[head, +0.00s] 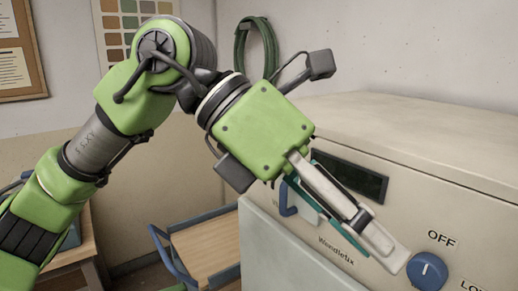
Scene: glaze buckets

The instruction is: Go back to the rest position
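My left gripper (386,250) hangs at the end of my green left arm, which comes in from the left. It is seen from the side, in front of a cream machine (432,125). Its pale fingers point down and to the right, and their tips are close to the blue dial in the picture. The fingers overlap in this view, so the gap between them cannot be judged. No object clearly shows between them. My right gripper is out of view.
The machine has a blue dial (427,271) with "OFF" above it, and a dark display (350,175). A blue-framed cart with a wooden top (208,250) stands below, left of the machine. A green coil (241,48) hangs on the wall.

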